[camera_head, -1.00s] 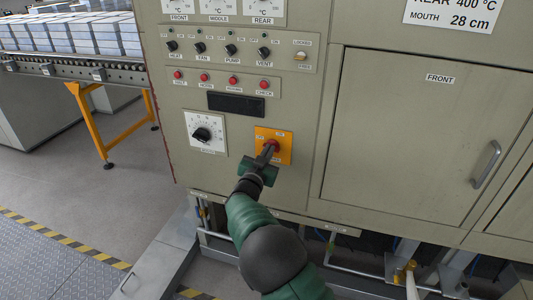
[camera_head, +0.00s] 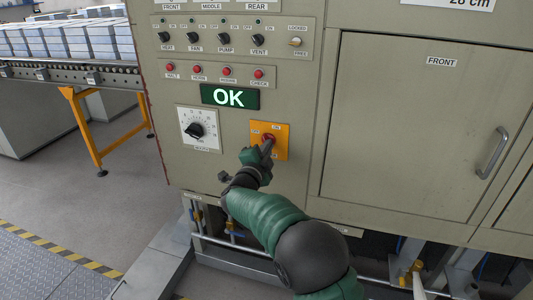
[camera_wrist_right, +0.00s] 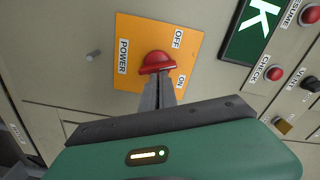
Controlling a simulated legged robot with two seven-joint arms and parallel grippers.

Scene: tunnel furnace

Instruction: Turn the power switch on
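The power switch is a red rotary knob (camera_head: 268,139) on an orange plate (camera_head: 257,128) low on the beige furnace panel. In the right wrist view the red knob (camera_wrist_right: 156,61) has its ridge end between the OFF and ON labels, nearer ON. My right gripper (camera_head: 266,147) reaches it from below. Its fingers (camera_wrist_right: 158,82) are close together on the knob's ridge and partly hide it. A green display (camera_head: 230,96) above the plate reads OK. My left gripper is not in view.
A dial (camera_head: 197,129) is left of the plate. Red buttons (camera_head: 228,71) and black toggles (camera_head: 222,38) are above. A closed door (camera_head: 410,130) stands right. A conveyor with boxes (camera_head: 75,45) is at upper left. Pipes run below the panel.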

